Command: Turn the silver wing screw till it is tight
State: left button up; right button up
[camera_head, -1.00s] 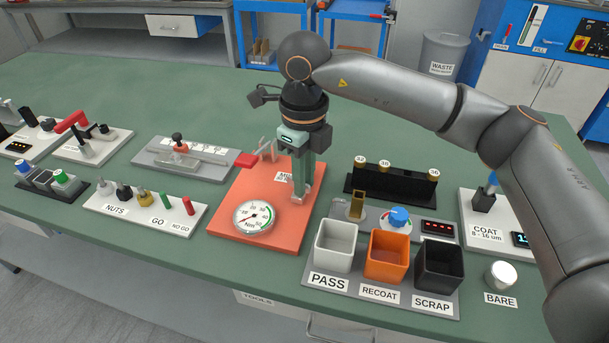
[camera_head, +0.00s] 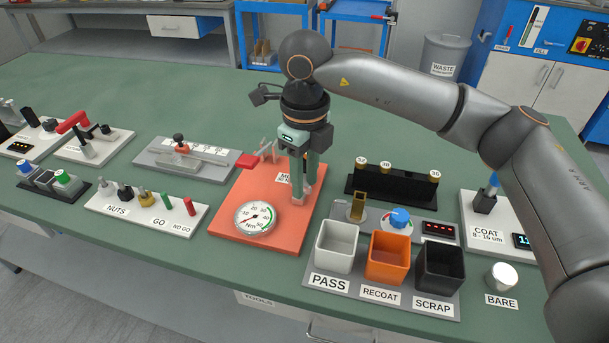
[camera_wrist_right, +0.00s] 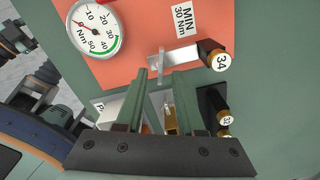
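The silver wing screw (camera_wrist_right: 161,67) shows in the right wrist view as a thin upright plate at the fingertips, close to the left-hand finger. My right gripper (camera_wrist_right: 166,76) points down with its two green fingers apart; I cannot tell whether either touches the wing. In the head view the right gripper (camera_head: 307,190) is low over the orange plate (camera_head: 228,205), and its fingers hide most of the screw. A round Nm dial (camera_head: 255,217) with a green arc sits on the plate, beside a "MIN 30 Nm" label (camera_wrist_right: 180,17).
The black rack (camera_head: 392,186) with gold-capped pieces is close on the right. White, orange (camera_head: 387,258) and black bins stand front right. A nuts board (camera_head: 146,212) lies left.

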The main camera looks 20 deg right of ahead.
aim_at(305, 184)
notch_tip(305, 184, up, 12)
jog(key=p, duration=0.2)
jog(key=shift+r, duration=0.2)
dwell(0.3)
